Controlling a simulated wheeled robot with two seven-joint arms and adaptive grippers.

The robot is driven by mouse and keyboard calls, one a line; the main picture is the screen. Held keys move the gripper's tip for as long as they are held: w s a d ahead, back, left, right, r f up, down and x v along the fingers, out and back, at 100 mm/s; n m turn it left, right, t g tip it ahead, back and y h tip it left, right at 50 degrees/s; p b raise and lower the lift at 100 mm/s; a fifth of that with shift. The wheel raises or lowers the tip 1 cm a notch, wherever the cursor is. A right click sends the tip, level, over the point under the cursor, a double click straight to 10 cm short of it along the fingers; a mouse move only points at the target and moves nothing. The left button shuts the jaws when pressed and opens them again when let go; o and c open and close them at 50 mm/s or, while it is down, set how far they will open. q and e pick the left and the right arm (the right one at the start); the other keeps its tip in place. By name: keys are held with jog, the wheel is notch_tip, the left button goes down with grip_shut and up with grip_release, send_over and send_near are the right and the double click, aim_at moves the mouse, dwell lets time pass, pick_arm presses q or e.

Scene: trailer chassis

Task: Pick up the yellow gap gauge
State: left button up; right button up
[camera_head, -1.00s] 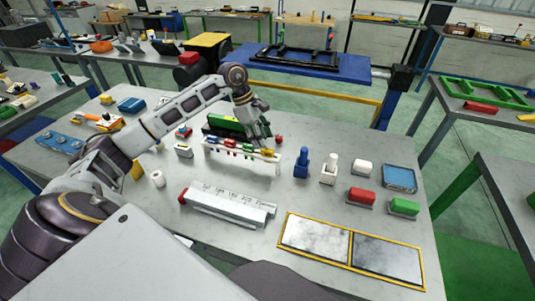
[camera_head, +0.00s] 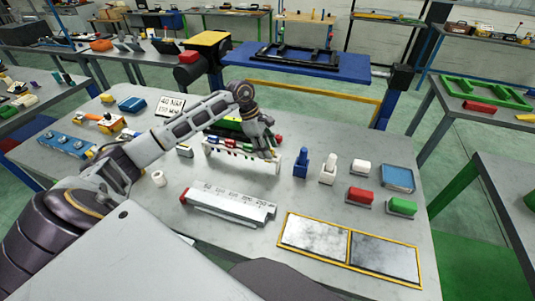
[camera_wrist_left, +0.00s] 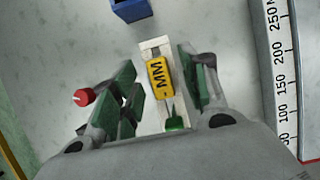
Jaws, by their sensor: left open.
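The yellow gap gauge (camera_wrist_left: 160,77), marked "MM", sits on the white rack (camera_wrist_left: 151,47) in the left wrist view. My left gripper (camera_wrist_left: 160,90) is open, with green-padded fingers on either side of the gauge and gaps visible between. A green gauge (camera_wrist_left: 174,123) is beside it on the rack. In the head view my left gripper (camera_head: 262,153) is over the right end of the white rack (camera_head: 227,163), and its fingers hide the yellow gauge. My right gripper does not show.
A blue block (camera_head: 301,163) and a white one (camera_head: 328,170) stand right of the rack. A white ruler block (camera_head: 228,205) lies in front. A red knob (camera_wrist_left: 84,97) is near the left finger. A yellow-framed panel (camera_head: 350,250) lies at the table's front.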

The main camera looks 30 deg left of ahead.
pick_arm(q)
jog(key=c, duration=0.8)
grip_shut()
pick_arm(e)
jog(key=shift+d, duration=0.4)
pick_arm(q)
jog(key=shift+r, duration=0.1)
notch_tip(320, 180, up, 8)
jog(key=shift+r+b, duration=0.2)
jog(key=shift+b, duration=0.4)
jog(key=shift+r, duration=0.75)
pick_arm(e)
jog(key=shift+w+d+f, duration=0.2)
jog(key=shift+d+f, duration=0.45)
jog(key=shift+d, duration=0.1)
